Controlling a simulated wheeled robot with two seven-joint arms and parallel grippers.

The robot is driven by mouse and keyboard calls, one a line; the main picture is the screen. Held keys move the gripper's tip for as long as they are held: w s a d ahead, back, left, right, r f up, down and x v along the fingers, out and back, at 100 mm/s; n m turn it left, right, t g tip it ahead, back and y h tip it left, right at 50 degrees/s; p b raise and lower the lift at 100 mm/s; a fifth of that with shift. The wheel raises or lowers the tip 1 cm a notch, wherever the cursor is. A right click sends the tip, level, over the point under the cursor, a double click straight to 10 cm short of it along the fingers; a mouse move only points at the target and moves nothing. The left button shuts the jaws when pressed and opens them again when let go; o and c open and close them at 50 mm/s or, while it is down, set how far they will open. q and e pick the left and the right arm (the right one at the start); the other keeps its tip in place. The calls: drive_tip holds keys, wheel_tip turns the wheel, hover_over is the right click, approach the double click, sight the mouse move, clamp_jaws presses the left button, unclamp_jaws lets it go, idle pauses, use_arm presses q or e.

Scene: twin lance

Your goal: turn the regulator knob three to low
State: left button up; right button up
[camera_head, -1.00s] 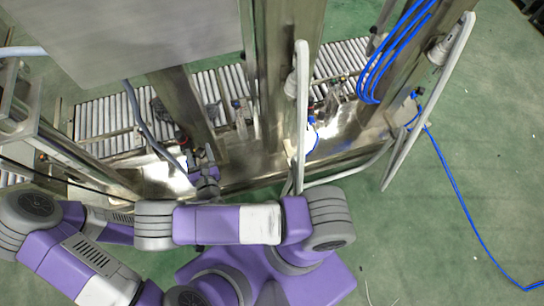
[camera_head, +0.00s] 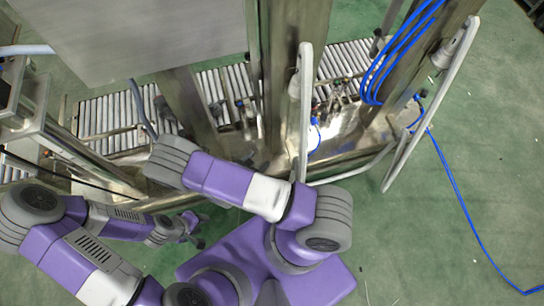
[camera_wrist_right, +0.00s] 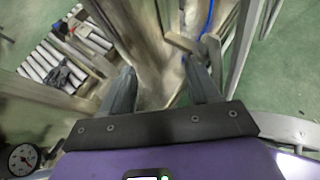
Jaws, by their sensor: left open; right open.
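I cannot make out regulator knob three in either view.
Steel posts (camera_head: 281,80) and a bent grey tube handle (camera_head: 302,100) stand in front. A roller conveyor (camera_head: 108,118) runs behind them. Blue hoses (camera_head: 398,50) hang at the right. A large metal panel (camera_head: 150,35) covers the upper left.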

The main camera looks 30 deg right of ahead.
drive_tip(key=s+f+m+g+y, duration=0.2)
drive_tip(key=s+m+g, duration=0.3)
drive_tip(key=s, duration=0.3)
drive_tip(key=shift+s+d+f+g, duration=0.2)
drive_tip(key=shift+s+d+g, duration=0.15)
drive_tip(key=shift+g, duration=0.15)
